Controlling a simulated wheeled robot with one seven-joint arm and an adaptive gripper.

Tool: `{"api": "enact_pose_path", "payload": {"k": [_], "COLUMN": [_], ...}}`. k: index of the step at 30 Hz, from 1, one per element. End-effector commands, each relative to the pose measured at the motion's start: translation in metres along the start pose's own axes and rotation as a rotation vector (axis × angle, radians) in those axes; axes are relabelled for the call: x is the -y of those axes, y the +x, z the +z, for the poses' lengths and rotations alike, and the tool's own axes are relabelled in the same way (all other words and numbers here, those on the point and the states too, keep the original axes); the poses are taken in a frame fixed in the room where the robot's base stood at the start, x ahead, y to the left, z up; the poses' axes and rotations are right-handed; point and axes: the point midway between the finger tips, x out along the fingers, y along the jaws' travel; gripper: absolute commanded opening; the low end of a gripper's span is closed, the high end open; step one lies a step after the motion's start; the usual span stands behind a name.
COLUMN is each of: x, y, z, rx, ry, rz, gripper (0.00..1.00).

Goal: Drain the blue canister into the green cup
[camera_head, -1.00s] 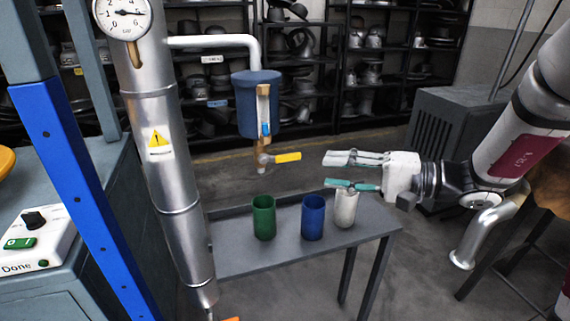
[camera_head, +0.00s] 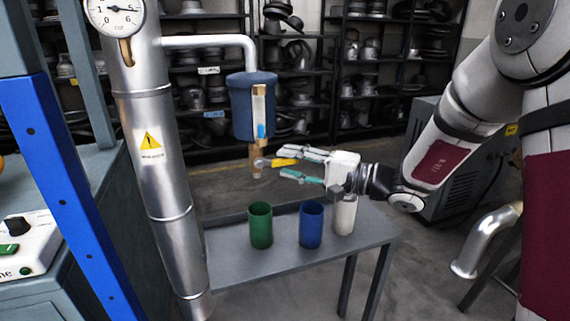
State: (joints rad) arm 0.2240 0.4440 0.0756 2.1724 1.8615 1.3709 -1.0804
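The blue canister (camera_head: 240,106) hangs from a grey pipe, with a sight glass on its front showing some blue near the bottom. Below it is a brass drain valve (camera_head: 257,163) with a yellow lever (camera_head: 279,162) pointing right. My gripper (camera_head: 284,162) is open, its two fingers pointing left, one above and one below the outer end of the lever. I cannot tell whether they touch it. The green cup (camera_head: 260,228) stands upright on a small grey table, below the valve.
A thick metal column (camera_head: 160,160) with a gauge (camera_head: 115,12) rises at left. Shelves of hat moulds stand behind.

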Motion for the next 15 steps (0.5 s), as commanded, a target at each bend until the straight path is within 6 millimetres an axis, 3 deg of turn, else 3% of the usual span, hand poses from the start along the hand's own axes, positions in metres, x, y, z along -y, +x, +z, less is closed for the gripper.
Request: {"api": "enact_pose_path", "payload": {"k": [6,15], "x": [0.000,0.000], "y": [0.017,0.019], "z": [0.000,0.000], "rx": [0.001,0.000], "ry": [0.001,0.001], "rz": [0.000,-0.001], "gripper": [0.35,0.35]}}
